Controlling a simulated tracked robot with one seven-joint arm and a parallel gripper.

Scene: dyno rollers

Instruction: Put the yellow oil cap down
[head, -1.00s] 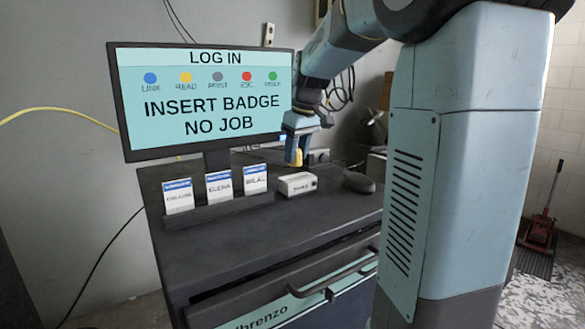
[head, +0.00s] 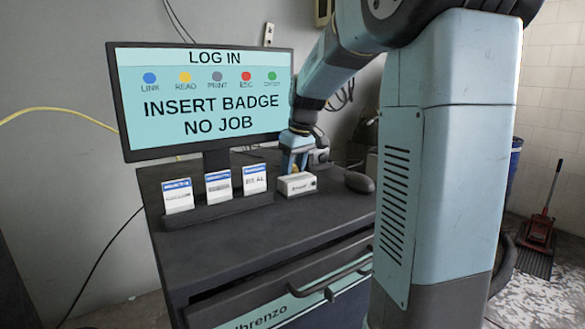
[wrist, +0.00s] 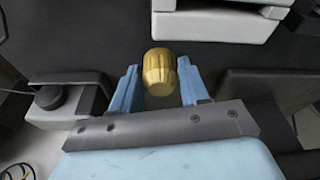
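The yellow oil cap (wrist: 160,72) is a ribbed, golden-yellow cylinder. In the wrist view it sits between the two blue fingers of my gripper (wrist: 159,85). A thin dark gap shows between the left finger and the cap; the right finger is very close to it. The fingers look open around the cap. In the head view my gripper (head: 295,158) is low over the dark cart top (head: 240,232), behind the small white box (head: 297,184). The cap is mostly hidden there, and its contact with the surface cannot be seen clearly.
The monitor (head: 205,100) reads "INSERT BADGE NO JOB". Several badges stand in a dark rack (head: 215,210) left of the white box. A dark mouse (head: 358,182) lies to its right. The front of the cart top is clear.

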